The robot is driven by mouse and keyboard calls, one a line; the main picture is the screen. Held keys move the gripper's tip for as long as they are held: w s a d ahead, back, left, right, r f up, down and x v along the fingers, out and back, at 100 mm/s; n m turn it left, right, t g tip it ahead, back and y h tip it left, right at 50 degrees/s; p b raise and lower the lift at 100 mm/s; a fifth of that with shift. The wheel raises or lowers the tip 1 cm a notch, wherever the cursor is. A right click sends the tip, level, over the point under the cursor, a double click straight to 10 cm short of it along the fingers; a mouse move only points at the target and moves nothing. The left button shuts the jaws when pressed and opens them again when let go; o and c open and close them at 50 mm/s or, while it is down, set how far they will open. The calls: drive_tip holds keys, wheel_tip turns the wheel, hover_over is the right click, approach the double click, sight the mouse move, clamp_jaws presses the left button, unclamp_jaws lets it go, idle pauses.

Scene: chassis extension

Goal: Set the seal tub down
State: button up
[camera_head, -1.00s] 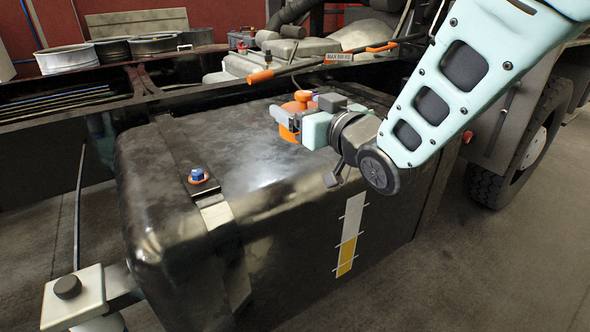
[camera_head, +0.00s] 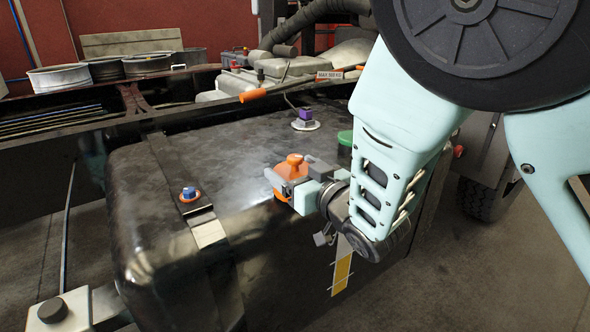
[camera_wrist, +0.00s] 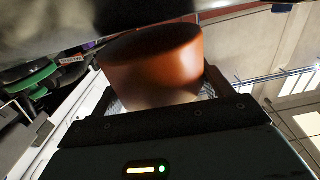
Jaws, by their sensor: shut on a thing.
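The seal tub, an orange tub with a knobbed top (camera_head: 290,177), is held in my gripper (camera_head: 288,186) above the front part of the black tank's top (camera_head: 220,145). My gripper is shut on it. In the wrist view the tub (camera_wrist: 155,60) fills the space between the fingers, its orange-brown side facing the camera. The dark tank surface lies close along the top of that view. Whether the tub touches the tank cannot be told.
A purple-capped fitting (camera_head: 305,119) and a green cap (camera_head: 346,138) stand on the tank farther back. A blue bolt with an orange ring (camera_head: 190,194) sits on the strap at left. An orange-handled bar (camera_head: 253,95) lies along the rail behind. The tank top's left middle is clear.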

drive_tip(key=shift+f, duration=0.25)
drive_tip(key=shift+f, duration=0.1)
drive_tip(key=o, duration=1.1)
